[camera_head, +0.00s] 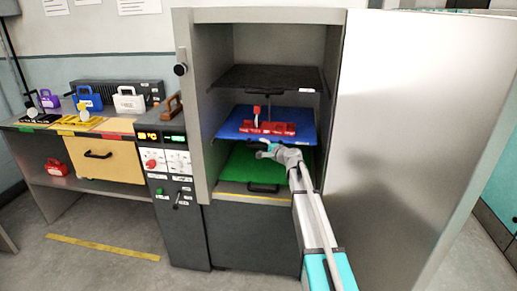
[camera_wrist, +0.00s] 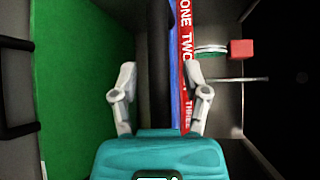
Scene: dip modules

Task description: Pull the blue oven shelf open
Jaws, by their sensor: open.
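The blue shelf (camera_head: 228,127) is the middle one in the open oven (camera_head: 203,90), between a dark upper shelf and a green lower one. A red rack (camera_head: 262,129) stands on it; in the wrist view the rack (camera_wrist: 187,50) shows the labels ONE, TWO and THREE. My gripper (camera_head: 265,150) is at the blue shelf's front. In the wrist view my open gripper (camera_wrist: 160,80) has its fingers apart on either side of a dark bar and the blue shelf's thin edge (camera_wrist: 174,75). Whether the fingers touch them cannot be told.
The green shelf (camera_head: 240,170) with a dark handle lies below, and the dark shelf (camera_head: 265,78) above. The open oven door (camera_head: 400,130) stands on the right, close to my arm. A control panel (camera_head: 170,160) and a bench (camera_head: 105,160) with coloured cases are on the left.

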